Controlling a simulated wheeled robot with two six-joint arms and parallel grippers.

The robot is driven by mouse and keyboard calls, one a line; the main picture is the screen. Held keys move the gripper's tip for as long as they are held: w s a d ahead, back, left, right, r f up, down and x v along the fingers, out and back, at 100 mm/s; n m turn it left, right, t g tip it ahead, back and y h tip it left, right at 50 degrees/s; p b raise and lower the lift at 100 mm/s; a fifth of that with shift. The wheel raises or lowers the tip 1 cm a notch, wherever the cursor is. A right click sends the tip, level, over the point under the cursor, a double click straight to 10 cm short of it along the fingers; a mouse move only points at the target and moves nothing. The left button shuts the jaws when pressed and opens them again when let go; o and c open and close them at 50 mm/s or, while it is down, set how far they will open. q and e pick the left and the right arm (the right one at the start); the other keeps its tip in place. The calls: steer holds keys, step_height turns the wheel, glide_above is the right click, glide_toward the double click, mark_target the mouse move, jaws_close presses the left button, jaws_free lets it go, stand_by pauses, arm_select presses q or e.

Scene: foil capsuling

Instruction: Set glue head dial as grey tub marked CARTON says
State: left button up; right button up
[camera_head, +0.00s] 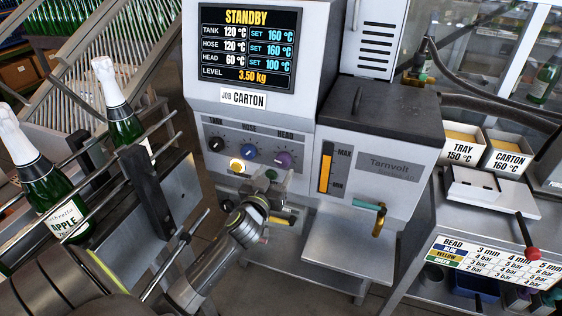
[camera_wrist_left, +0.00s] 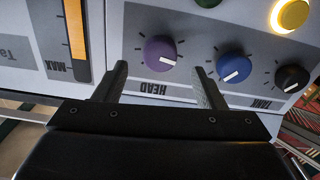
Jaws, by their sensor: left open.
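The purple HEAD dial (camera_head: 284,159) is on the front panel of the glue machine, at the right of three dials. It also shows in the left wrist view (camera_wrist_left: 160,52), where the panel appears upside down. My left gripper (camera_head: 276,180) is open just below it. In the wrist view the fingertips (camera_wrist_left: 161,74) lie either side of the dial's lower edge, with nothing between them; I see no contact. The grey tub (camera_head: 507,153) marked CARTON 160 °C stands at the right. The screen (camera_head: 247,47) reads STANDBY, HEAD 60 °C, SET 100 °C.
A blue HOSE dial (camera_head: 249,151) and black TANK dial (camera_head: 216,144) sit left of HEAD; a lit yellow button (camera_head: 237,165) is below. A tub marked TRAY 150 °C (camera_head: 457,148) stands beside CARTON. The job plate (camera_head: 243,98) reads CARTON. Bottles (camera_head: 120,115) stand at the left.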

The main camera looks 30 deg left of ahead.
mark_target(281, 163)
arm_select(q)
steer(key=shift+x, duration=2.6)
steer(key=c, duration=1)
steer(key=shift+m, duration=0.3)
